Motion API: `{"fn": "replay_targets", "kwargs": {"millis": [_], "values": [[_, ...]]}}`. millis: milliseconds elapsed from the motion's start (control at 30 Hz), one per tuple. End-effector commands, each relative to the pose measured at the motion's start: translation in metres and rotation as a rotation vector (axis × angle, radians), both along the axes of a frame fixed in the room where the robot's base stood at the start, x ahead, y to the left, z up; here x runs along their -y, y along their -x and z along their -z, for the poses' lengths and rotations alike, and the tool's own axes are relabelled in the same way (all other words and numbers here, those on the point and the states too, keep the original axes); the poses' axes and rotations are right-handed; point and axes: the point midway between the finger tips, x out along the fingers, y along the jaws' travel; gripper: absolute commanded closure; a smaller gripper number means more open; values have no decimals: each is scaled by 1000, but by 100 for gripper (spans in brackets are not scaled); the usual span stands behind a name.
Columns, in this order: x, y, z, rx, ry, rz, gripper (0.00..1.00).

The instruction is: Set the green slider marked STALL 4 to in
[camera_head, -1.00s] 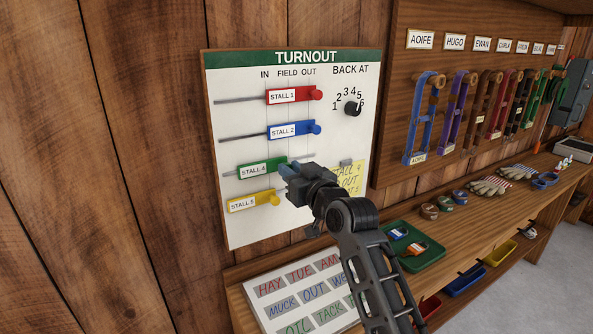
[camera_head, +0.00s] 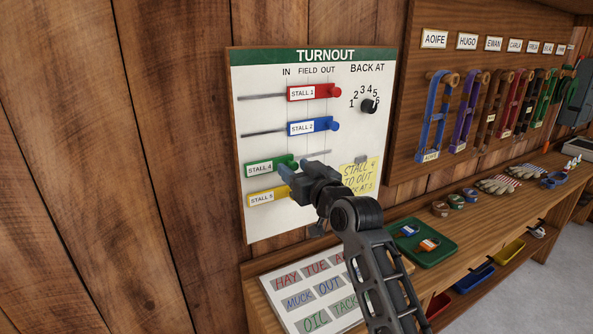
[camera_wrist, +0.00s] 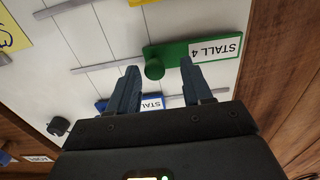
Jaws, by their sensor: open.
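The green STALL 4 slider (camera_head: 262,167) is on the white TURNOUT board, its knob at the left, IN column; its rail runs bare to the right. In the wrist view, which is upside down, the slider (camera_wrist: 190,50) and its round green knob (camera_wrist: 154,68) show clearly. My gripper (camera_head: 285,172) is at the board in front of the knob. Its open fingers (camera_wrist: 158,72) are on either side of the knob, the left one nearer; I cannot tell whether it touches. In the head view my fingers cover part of the knob.
The yellow STALL 5 slider (camera_head: 262,198) lies just below, also at IN. The blue (camera_head: 313,127) and red (camera_head: 313,92) sliders above are at OUT. A dial (camera_head: 369,105) and yellow note (camera_head: 359,175) are to the right. A bench (camera_head: 470,210) runs below.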

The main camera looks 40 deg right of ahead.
Motion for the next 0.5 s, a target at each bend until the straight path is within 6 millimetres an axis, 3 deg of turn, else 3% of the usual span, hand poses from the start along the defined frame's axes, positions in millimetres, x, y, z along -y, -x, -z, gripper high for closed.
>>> {"fn": "replay_targets", "kwargs": {"millis": [167, 500], "values": [[-2, 9, 1, 1, 1, 1, 50], [-18, 60, 2, 0, 0, 0, 50]]}}
